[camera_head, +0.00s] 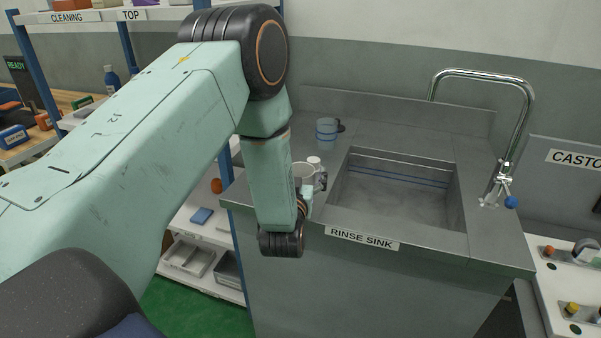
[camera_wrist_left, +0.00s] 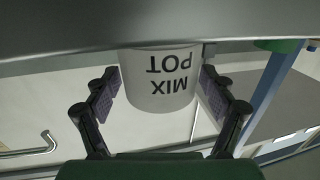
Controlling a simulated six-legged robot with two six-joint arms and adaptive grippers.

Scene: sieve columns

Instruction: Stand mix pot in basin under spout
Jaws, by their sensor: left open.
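The white mix pot (camera_head: 302,171) stands on the steel counter left of the basin, partly hidden by my left arm. In the left wrist view the pot (camera_wrist_left: 160,88) shows its MIX POT label upside down, with its base at the grey counter surface. My left gripper (camera_head: 318,182) is open. In the wrist view its fingers (camera_wrist_left: 158,82) are on both sides of the pot; I cannot tell whether they touch it. The basin (camera_head: 395,208), labelled RINSE SINK in front, looks empty. The chrome spout (camera_head: 520,110) arches over it from the right. My right gripper is not seen.
A blue-banded cup (camera_head: 326,131) with a dark handle stands at the counter's back left. A blue tap knob (camera_head: 510,202) is at the right.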

